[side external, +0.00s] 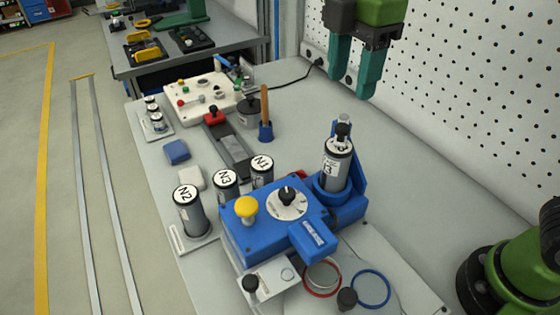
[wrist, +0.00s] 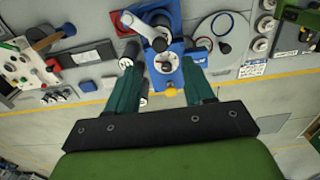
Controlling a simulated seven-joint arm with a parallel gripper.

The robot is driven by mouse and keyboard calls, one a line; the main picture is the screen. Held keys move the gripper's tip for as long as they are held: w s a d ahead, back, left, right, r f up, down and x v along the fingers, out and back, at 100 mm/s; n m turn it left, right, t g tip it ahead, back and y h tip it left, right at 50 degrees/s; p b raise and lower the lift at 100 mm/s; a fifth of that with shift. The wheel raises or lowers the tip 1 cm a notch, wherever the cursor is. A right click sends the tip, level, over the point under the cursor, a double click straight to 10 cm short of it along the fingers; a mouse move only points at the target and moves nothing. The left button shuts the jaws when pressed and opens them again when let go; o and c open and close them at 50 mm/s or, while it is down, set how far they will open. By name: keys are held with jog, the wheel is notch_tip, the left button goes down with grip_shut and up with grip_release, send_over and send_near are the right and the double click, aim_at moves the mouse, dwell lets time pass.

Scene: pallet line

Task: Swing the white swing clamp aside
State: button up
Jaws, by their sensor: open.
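A blue machine (side external: 262,232) carries a yellow knob (side external: 246,208) and a black dial knob on a white disc (side external: 287,203). A labelled grey canister (side external: 338,172) stands upright in its blue holder at the back. In the wrist view a white arm-like part (wrist: 145,30) crosses this holder and looks like the swing clamp; its end near the canister is too small to read clearly. In the side view a small pale and black part (side external: 343,127) sits above the canister. My gripper (side external: 356,88) is open, empty and raised above and behind the machine, apart from it.
Canisters marked N2 (side external: 187,208), N3 and N1 stand left of the machine. A white plate with a black knob (side external: 250,283) and a blue ring (side external: 371,288) lie in front. A wooden-handled tool (side external: 264,105) stands upright behind. A pegboard wall (side external: 440,70) borders the bench.

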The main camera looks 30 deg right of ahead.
aim_at(343, 126)
notch_tip(343, 126, down, 8)
jog(key=shift+f, duration=0.1)
dwell(0.4)
grip_shut()
